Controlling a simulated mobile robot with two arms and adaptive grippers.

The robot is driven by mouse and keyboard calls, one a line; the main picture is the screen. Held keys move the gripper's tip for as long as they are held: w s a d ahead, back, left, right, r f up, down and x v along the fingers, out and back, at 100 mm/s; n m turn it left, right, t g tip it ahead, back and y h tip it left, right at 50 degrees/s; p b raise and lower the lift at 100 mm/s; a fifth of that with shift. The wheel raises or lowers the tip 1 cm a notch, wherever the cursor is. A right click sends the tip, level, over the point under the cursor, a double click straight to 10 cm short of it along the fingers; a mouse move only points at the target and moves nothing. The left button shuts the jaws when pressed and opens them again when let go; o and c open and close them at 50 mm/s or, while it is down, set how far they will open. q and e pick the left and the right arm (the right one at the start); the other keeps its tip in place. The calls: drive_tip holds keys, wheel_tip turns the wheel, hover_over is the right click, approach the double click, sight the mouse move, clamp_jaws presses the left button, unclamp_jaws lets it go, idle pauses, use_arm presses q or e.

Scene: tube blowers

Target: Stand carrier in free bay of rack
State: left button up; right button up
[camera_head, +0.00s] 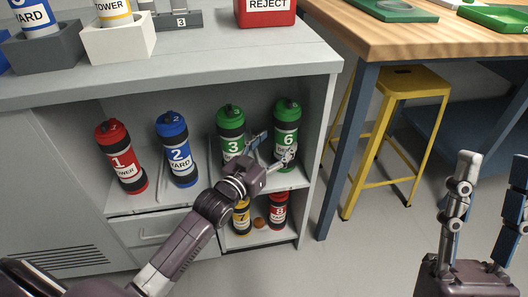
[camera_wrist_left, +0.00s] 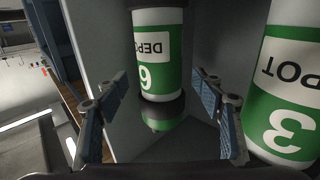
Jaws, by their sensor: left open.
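Green carrier 6 (camera_head: 286,135) stands upright at the right end of the cabinet's upper shelf. It also shows upside down in the left wrist view (camera_wrist_left: 158,55). My left gripper (camera_head: 272,148) is open, its fingers in front of and to either side of carrier 6; contact cannot be told. Green carrier 3 (camera_head: 231,138) stands just left of it. Red carrier 1 (camera_head: 121,158) and blue carrier 2 (camera_head: 178,150) stand further left. A grey holder marked 3 (camera_head: 180,21) on the cabinet top is cut off by the frame. My right gripper (camera_head: 491,165) is open and empty at right.
Yellow carrier 7 (camera_head: 241,216) and a red carrier (camera_head: 278,210) stand on the lower shelf. A dark holder (camera_head: 43,50), a white holder (camera_head: 119,40) and a red REJECT bin (camera_head: 265,12) are on the cabinet top. A yellow stool (camera_head: 408,84) stands beside the wooden table (camera_head: 390,37).

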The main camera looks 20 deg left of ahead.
use_arm(q)
drive_tip(key=s+a+p, duration=0.1)
drive_tip(key=s, duration=0.5)
drive_tip(key=s+d+r+t+h, duration=0.1)
drive_tip(key=s+d+r+t, duration=0.1)
drive_tip(key=r, duration=0.5)
drive_tip(key=s+d+r+t+h, duration=0.1)
drive_tip(key=s+d+r+t, duration=0.1)
drive_tip(key=s+d+r, duration=0.2)
drive_tip(key=s+d+r+t+h, duration=0.1)
drive_tip(key=s+d+r, duration=0.3)
drive_tip(key=s+r, duration=0.4)
wheel_tip(320, 180, up, 3)
drive_tip(key=shift+r+m+t, duration=0.1)
drive_tip(key=shift+m+t, duration=0.3)
drive_tip(key=shift+t, duration=0.2)
use_arm(e)
drive_tip(key=w+a+f+g+h, duration=0.1)
drive_tip(key=w+f+g, duration=0.3)
drive_tip(key=w+f, duration=0.2)
drive_tip(key=shift+w+f+g+h, duration=0.15)
drive_tip(key=shift+w+g+h, duration=0.15)
drive_tip(key=shift+w+h, duration=0.15)
use_arm(q)
drive_tip(key=shift+w, duration=0.1)
